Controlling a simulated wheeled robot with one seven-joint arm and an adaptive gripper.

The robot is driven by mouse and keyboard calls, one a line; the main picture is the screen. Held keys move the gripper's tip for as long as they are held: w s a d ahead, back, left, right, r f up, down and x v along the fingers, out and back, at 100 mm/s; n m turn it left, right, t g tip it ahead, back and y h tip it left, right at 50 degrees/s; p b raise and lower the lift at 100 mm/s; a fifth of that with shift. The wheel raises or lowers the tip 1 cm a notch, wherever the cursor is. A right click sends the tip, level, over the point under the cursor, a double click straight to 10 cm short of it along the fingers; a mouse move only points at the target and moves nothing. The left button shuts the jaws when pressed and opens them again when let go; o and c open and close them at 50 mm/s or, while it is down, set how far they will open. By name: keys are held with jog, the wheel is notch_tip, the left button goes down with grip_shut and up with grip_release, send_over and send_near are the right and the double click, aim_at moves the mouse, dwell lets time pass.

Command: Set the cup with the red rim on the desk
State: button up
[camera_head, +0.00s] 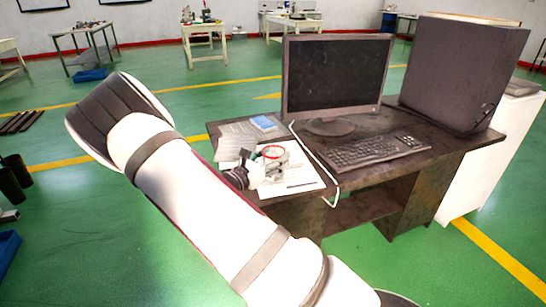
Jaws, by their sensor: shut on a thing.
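The cup with the red rim (272,153) is at the left part of the dark desk (370,172), in front of the papers. Its red rim faces up and the cup looks about upright. My gripper (261,170) is at the left side of the cup, shut on it. The fingers are small in this view and partly blend with the cup. I cannot tell whether the cup's base touches the desk or is held a little above it.
White papers (236,138) and a blue item (263,123) lie on the desk's left. A monitor (336,75), a keyboard (375,151) and a large dark computer case (461,75) fill the middle and right. A white cable (315,158) runs over the front edge.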

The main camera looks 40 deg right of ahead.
jog(key=shift+f, duration=0.4)
jog(key=o, duration=1.4)
